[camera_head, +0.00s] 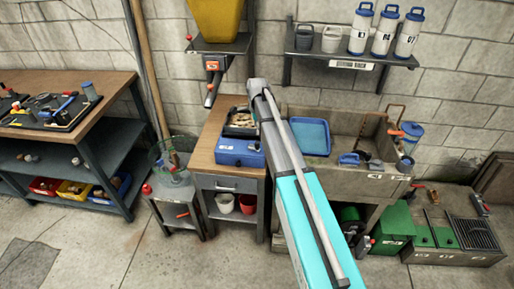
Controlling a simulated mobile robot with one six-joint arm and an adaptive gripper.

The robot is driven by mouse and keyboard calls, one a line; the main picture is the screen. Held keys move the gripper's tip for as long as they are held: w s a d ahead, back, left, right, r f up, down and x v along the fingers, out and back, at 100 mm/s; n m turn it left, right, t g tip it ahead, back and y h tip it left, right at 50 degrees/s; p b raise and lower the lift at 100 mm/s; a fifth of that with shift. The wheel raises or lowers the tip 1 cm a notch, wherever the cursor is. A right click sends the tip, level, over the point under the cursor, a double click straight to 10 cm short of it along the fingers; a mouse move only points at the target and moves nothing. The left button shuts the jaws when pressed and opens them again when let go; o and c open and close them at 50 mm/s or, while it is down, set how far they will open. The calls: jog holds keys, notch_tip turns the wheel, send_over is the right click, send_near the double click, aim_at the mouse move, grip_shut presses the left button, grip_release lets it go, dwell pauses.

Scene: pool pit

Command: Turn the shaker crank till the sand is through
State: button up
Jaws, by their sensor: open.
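A blue box-like unit (240,152) sits on the wooden-topped cabinet left of the sink, with a tray of tan, grainy material (241,122) behind it; I cannot tell for sure whether this is the shaker with its sand. No crank can be made out on it, and my arm hides its right side. A small red-handled lever (183,214) shows on the low stand to its left, and a red-orange handle (396,132) at the sink's right side. My grey and teal arm rises across the middle; my gripper cannot be seen.
A stone sink (345,180) holds a blue tray (310,136) and a blue tool. A tool bench (70,105) stands at left. A yellow hopper (216,18) and a shelf of canisters (387,32) hang on the wall. Green boxes (393,228) stand lower right. The front-left floor is clear.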

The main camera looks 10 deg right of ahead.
aim_at(257, 142)
jog(key=shift+f+b, duration=4.45)
jog(key=shift+f, duration=0.25)
jog(key=shift+c, duration=0.2)
grip_shut()
